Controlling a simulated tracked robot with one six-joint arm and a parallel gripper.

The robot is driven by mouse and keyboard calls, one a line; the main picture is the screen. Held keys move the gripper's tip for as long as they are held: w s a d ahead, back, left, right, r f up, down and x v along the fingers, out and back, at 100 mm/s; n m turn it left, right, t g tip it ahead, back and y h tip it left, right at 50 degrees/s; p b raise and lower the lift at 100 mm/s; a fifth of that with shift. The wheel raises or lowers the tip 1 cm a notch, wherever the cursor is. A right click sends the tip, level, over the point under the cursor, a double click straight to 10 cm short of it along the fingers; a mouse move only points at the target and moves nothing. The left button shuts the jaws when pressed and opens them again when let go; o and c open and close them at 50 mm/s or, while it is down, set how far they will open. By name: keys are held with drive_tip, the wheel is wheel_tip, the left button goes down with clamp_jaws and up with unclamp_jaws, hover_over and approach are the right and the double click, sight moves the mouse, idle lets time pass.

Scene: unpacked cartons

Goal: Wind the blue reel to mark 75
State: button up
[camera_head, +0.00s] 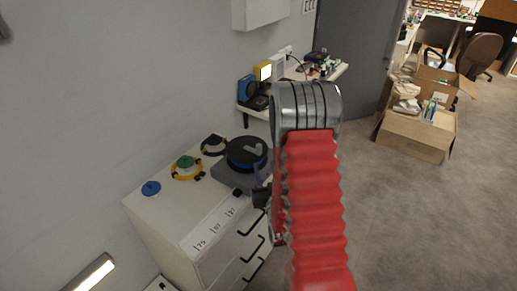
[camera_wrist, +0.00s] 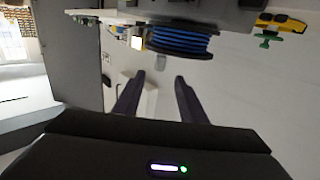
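The blue reel (camera_head: 246,153) sits in a dark grey stand (camera_head: 233,178) on the white cabinet. In the wrist view the reel (camera_wrist: 180,41) shows blue windings between two black discs, at the top, with the scene upside down. My gripper (camera_wrist: 158,88) is open, its two dark fingers apart and empty, pointing toward the reel without visible contact. A small pale grey piece (camera_wrist: 160,62) shows beside the reel, between the finger lines. In the head view my arm hides most of the gripper. A white number strip (camera_head: 215,228) lies on the cabinet's front edge; one label appears to read 75.
The cabinet (camera_head: 160,225) has black drawer handles. Open cartons (camera_head: 415,135) stand on the floor at right.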

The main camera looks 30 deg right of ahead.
sight(259, 150)
drive_tip(key=x, duration=1.2)
clamp_jaws()
idle(0.5)
